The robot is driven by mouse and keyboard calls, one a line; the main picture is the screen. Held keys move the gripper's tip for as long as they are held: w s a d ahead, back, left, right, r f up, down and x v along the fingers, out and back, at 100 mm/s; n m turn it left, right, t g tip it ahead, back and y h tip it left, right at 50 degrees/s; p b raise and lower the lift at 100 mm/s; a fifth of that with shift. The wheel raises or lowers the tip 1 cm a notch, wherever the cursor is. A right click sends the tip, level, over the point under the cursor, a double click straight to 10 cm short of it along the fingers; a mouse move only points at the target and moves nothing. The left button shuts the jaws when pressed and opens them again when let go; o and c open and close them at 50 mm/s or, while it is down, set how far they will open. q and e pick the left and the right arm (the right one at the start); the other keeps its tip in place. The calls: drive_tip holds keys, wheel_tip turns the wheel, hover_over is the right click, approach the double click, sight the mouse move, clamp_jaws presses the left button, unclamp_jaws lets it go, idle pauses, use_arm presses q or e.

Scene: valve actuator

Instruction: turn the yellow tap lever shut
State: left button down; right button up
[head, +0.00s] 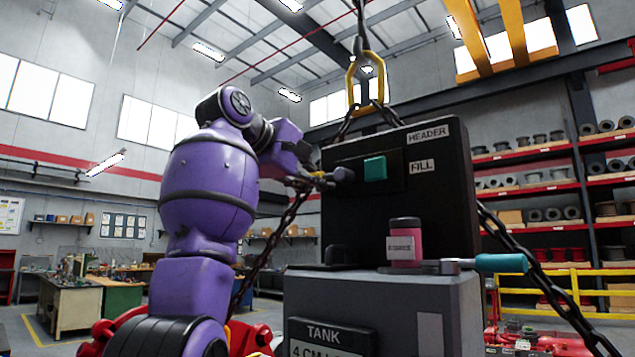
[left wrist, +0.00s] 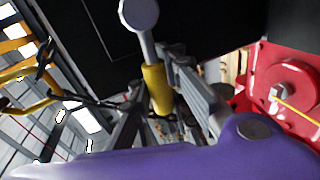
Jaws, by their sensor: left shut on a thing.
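The yellow tap lever (left wrist: 157,88) is a yellow sleeve on a grey stem with a round grey end, seen in the left wrist view against the dark front of the black header box. In the head view only a small bit of yellow shows at the fingers. My left gripper (head: 318,181) is at the left part of the box front. Its fingers (left wrist: 160,95) lie on both sides of the yellow sleeve and are shut on it. The fingers hide part of the lever. My right gripper is in neither view.
The black header box (head: 445,190) stands on a grey tank (head: 400,315). A pink jar (head: 405,248) and a teal-handled tool (head: 500,263) are on the tank's ledge. Chains (head: 545,275) run down both sides from a yellow hook link (head: 352,85) above.

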use_arm(q)
drive_tip(key=c, duration=2.2)
unclamp_jaws()
drive_tip(key=shift+a+r, duration=0.1)
drive_tip(key=shift+a, duration=0.15)
drive_tip(key=o, duration=0.5)
drive_tip(key=shift+s+a+r, duration=0.15)
drive_tip(key=shift+s+a, duration=0.2)
drive_tip(key=shift+s, duration=0.15)
drive_tip(key=shift+o, duration=0.2)
drive_tip(key=shift+w+d, duration=0.2)
drive_tip(key=shift+d, duration=0.1)
drive_tip(key=v, duration=1.2)
drive_tip(key=shift+a, duration=0.15)
